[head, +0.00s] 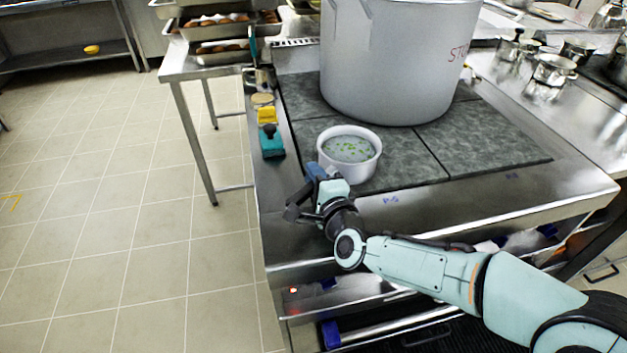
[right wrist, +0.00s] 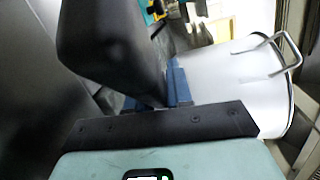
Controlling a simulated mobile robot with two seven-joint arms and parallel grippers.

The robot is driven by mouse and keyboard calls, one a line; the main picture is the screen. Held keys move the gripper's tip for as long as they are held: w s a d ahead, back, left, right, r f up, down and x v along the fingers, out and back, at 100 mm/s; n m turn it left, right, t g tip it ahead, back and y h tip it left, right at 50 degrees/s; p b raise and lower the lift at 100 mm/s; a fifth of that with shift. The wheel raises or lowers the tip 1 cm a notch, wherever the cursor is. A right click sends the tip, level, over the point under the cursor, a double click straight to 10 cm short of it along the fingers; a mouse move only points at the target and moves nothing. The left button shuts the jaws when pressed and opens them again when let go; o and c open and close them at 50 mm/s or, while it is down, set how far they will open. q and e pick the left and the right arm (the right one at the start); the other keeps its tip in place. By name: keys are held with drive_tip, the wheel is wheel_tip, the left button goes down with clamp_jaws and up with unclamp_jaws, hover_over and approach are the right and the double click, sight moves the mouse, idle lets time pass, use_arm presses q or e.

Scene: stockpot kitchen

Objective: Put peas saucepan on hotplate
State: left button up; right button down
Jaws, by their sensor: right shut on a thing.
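The peas saucepan (head: 349,166), a small pale round pan with green peas in cloudy liquid, is level over the front left tile of the dark grey hotplate (head: 411,163). I cannot tell whether its base touches the surface. My right gripper (head: 316,177) is at the pan's front left side, shut on it, apparently by its handle, which the fingers hide. In the right wrist view a dark finger and blue parts (right wrist: 178,84) show, but the grip itself is hidden. My left gripper is not in view.
A large stockpot (head: 395,65) stands on the hotplate just behind the saucepan. Metal pots (head: 552,70) stand at the right. Tiles right of the saucepan are clear.

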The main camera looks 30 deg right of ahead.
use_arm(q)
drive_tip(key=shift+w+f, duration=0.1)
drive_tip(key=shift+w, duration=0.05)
use_arm(e)
drive_tip(key=shift+r, duration=0.1)
drive_tip(key=c, duration=1)
unclamp_jaws()
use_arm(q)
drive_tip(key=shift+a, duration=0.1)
use_arm(e)
drive_tip(key=shift+s, duration=0.4)
drive_tip(key=s, duration=0.3)
drive_tip(key=s+r+p, duration=0.1)
drive_tip(key=s, duration=0.2)
drive_tip(key=s+a, duration=0.1)
drive_tip(key=s, duration=0.2)
drive_tip(key=shift+s+r, duration=0.2)
drive_tip(key=shift+s, duration=0.15)
drive_tip(key=shift+s+a, duration=0.15)
drive_tip(key=shift+s, duration=0.6)
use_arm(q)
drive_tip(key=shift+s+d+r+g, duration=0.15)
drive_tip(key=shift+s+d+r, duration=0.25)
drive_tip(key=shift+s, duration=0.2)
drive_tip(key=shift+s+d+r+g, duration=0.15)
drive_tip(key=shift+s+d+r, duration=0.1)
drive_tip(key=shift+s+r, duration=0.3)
